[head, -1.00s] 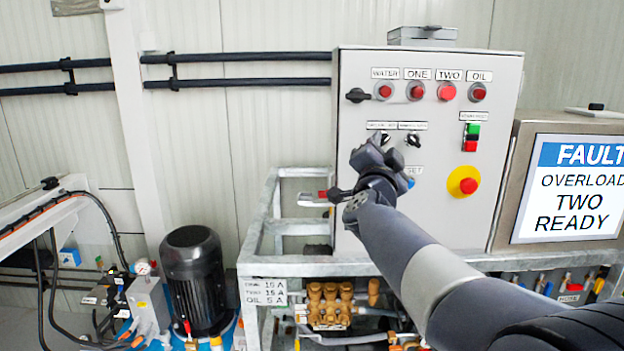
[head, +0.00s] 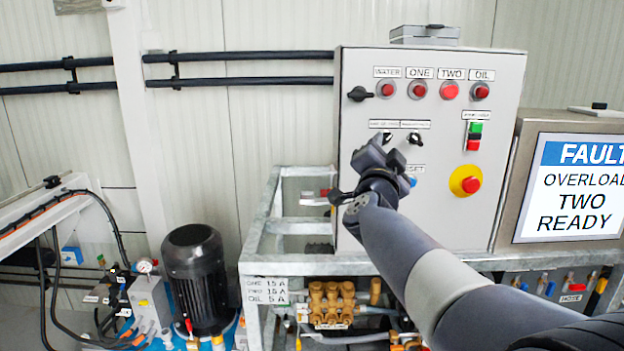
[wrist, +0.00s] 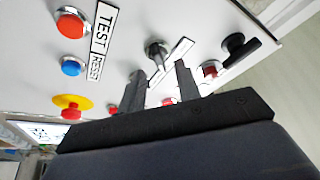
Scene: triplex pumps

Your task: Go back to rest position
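The panel face lies beyond the fingertips. A black selector switch (wrist: 157,50) shows just beyond the gap. The red TEST button (wrist: 70,26) and the blue RESET button (wrist: 72,66) are to the left of the fingers. My arm hides part of the panel's lower area.
A yellow-ringed red emergency stop (head: 470,185) is right of my gripper. A screen (head: 572,190) at the right reads FAULT, OVERLOAD, TWO READY. A metal frame (head: 262,225) stands left of the panel, near a black motor (head: 195,270). Brass pump parts (head: 332,300) sit below.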

